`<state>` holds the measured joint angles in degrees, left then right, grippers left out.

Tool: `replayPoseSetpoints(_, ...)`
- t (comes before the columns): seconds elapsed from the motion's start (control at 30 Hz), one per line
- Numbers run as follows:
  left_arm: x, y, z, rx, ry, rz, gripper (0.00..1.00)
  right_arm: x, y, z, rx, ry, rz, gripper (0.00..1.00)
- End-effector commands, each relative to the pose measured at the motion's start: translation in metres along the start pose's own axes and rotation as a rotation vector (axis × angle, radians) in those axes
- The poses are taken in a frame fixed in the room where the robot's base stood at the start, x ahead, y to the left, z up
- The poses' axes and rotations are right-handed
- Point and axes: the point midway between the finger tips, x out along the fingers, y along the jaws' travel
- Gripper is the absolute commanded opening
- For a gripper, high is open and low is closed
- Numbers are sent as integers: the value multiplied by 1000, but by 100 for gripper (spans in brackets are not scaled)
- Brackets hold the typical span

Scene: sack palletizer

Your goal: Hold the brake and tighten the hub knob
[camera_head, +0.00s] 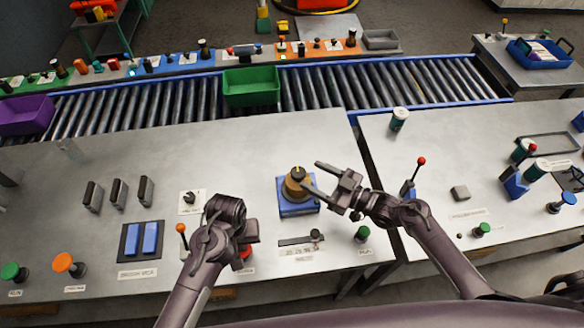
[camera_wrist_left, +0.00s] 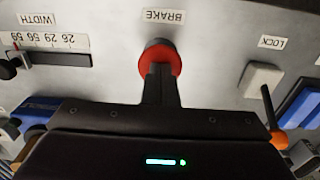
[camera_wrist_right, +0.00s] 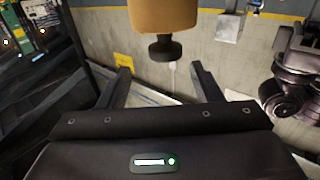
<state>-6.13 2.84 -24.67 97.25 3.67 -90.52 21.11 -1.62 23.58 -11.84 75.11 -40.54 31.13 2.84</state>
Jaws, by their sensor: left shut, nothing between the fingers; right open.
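The hub knob (camera_head: 298,171) is dark with a yellow mark and sits on top of a tan hub (camera_head: 294,187) on a blue base (camera_head: 298,210). My right gripper (camera_head: 314,177) is open beside it, fingers pointing at it from the right. In the right wrist view the dark knob (camera_wrist_right: 165,48) and tan hub (camera_wrist_right: 164,14) appear beyond the gap between the open fingers. The red brake button (camera_wrist_left: 157,60) is under the shut fingertips of my left gripper (camera_wrist_left: 160,76), apparently touching.
A width slider (camera_head: 300,241) and a green button (camera_head: 362,233) lie in front of the blue base. An orange-tipped lever (camera_head: 181,229) stands left of my left gripper. Behind the table runs a roller conveyor with a green bin (camera_head: 251,87).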

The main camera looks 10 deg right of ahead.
Motion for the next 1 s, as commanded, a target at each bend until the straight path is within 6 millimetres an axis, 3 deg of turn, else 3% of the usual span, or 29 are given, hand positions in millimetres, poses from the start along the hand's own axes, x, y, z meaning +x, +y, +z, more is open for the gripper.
replayPoseSetpoints(0.5, 1, -1, 0, -1, -2, -1, 0, 67, -8, 5, 23, -4, -11, 59)
replayPoseSetpoints(0.87, 1, -1, 0, -1, -1, -2, 0, 73, -8, 6, 22, -7, -11, 59)
replayPoseSetpoints(1.0, 1, -1, 0, -1, -1, -2, 0, 73, -8, 6, 22, -7, -11, 43)
